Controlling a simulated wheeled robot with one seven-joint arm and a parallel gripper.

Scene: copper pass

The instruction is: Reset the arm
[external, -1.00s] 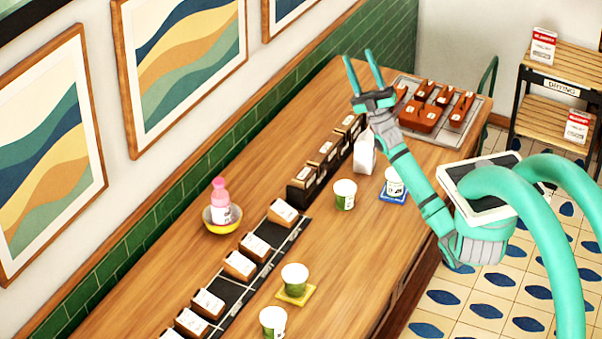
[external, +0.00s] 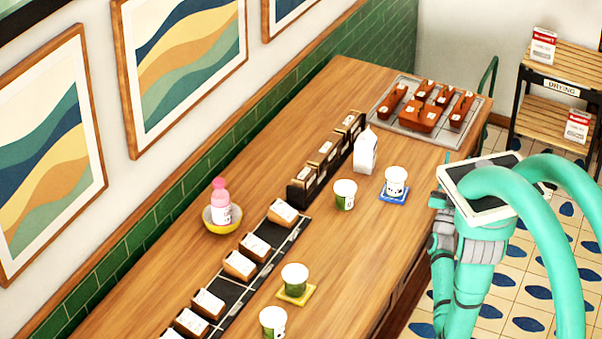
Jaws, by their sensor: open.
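My teal arm is folded down beside the wooden counter (external: 330,270), at its right side in the external view. My gripper is not visible now; it is hidden behind my own arm or below the picture's lower edge. Nothing of mine is over the counter top.
A tray (external: 405,130) with copper-brown blocks sits at the counter's far end. A white carton (external: 365,152), a cup (external: 345,194), a cup on a blue coaster (external: 393,200), a pink bottle (external: 220,200) and a black rack (external: 325,165) stand nearer. A wooden shelf (external: 565,60) is at back right.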

